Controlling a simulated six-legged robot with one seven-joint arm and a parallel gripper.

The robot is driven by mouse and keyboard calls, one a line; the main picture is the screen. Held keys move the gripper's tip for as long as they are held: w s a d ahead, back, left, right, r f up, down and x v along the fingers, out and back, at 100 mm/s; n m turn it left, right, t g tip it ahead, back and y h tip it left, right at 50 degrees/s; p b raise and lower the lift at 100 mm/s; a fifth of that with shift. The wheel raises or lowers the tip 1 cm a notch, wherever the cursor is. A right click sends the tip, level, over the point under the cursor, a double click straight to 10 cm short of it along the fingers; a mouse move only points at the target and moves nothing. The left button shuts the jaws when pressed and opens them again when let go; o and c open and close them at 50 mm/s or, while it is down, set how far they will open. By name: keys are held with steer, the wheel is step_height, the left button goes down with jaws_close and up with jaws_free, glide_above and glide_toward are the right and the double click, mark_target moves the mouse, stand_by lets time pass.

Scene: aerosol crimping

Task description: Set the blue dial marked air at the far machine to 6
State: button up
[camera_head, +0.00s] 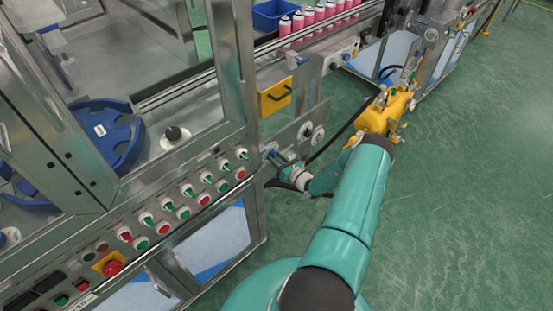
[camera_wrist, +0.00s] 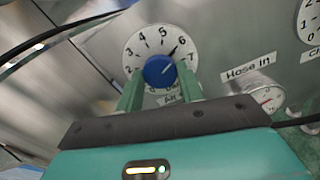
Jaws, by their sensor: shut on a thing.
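The blue dial (camera_wrist: 159,71) is in the middle of the wrist view, on a white round scale with black numbers. An "Air" label shows partly below it. My gripper (camera_wrist: 158,74) has its two green fingers on either side of the dial, shut on it. A short pointer mark at the dial's upper right edge points toward the 6 on the scale. In the head view, my gripper is at the metal panel (camera_head: 306,117) on the far machine's side; the dial in its fingers cannot be made out there.
A "Hose in" label (camera_wrist: 247,71) and a small gauge (camera_wrist: 267,97) sit right of the dial. Another numbered dial (camera_wrist: 312,22) is at the right edge. A dark hose (camera_wrist: 62,27) crosses the upper left. A yellow fitting-covered body (camera_head: 378,116) stands by my elbow. Green floor (camera_head: 470,170) is clear at right.

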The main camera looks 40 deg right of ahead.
steer(key=o, duration=1)
steer(key=s, duration=1.3)
steer(key=shift+s+d, duration=0.2)
steer(key=shift+s, duration=0.2)
